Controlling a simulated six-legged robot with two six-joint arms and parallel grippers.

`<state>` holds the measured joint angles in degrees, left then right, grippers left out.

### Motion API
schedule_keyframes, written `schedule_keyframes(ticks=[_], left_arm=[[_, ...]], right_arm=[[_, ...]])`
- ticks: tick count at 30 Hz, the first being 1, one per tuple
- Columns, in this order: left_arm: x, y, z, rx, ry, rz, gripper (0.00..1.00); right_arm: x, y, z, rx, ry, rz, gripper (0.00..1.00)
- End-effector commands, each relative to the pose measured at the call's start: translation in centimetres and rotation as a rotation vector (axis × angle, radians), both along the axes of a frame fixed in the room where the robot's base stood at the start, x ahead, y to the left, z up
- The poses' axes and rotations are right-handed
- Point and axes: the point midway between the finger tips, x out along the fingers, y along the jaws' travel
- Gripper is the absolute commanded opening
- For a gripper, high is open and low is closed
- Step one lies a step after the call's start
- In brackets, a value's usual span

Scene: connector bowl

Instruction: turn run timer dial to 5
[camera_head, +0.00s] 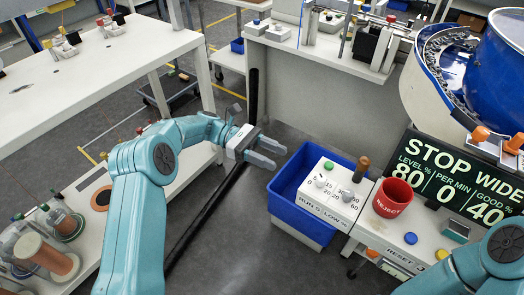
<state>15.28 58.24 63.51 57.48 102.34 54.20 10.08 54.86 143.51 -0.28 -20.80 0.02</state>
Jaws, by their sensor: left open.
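The white control box (307,197) stands at the right of centre, with "RUN S" and "LOW %" printed on its front. The run timer dial is the left grey knob (320,182), above "RUN S", with numbers around it. Its pointer is too small to read. A second grey knob (347,195) is above "LOW %". A green button (328,165) is behind the dials. My left gripper (277,157) is open and empty, to the left of the box and apart from it, fingers pointing right. My right arm shows at the lower right; its gripper is out of view.
A blue bin (288,182) sits left of the box. A brown upright handle (361,170) and a red "REJECT" cup (393,198) stand right of the dials. Further right are a blue button (410,238), a display (450,185) and a blue bowl feeder (490,65).

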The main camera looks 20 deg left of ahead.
Motion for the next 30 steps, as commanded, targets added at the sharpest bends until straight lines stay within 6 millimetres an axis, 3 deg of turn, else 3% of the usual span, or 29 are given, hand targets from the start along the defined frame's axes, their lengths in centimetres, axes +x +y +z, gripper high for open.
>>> schedule_keyframes(ticks=[6, 23, 26, 29, 30], left_arm=[[0.6, 2.4, 0.0, 0.0, 0.0, 0.001, 0.47], [0.6, 2.5, -0.1, 0.004, 0.001, 0.002, 0.47], [0.5, 1.5, -2.0, 0.057, 0.005, 0.025, 0.47], [-0.5, -0.5, -6.8, 0.202, -0.007, 0.058, 0.47], [-1.5, -1.3, -9.4, 0.281, -0.026, 0.06, 0.47]], right_arm=[[0.0, 0.0, -0.2, 0.0, 0.0, 0.0, 0.43], [0.0, 0.0, -0.1, 0.0, 0.0, 0.0, 0.43], [0.0, 0.0, 0.2, 0.0, 0.0, 0.0, 0.43], [0.0, 0.0, 0.9, 0.0, 0.0, 0.0, 0.43], [0.0, 0.0, 1.2, 0.0, 0.0, 0.0, 0.43]])
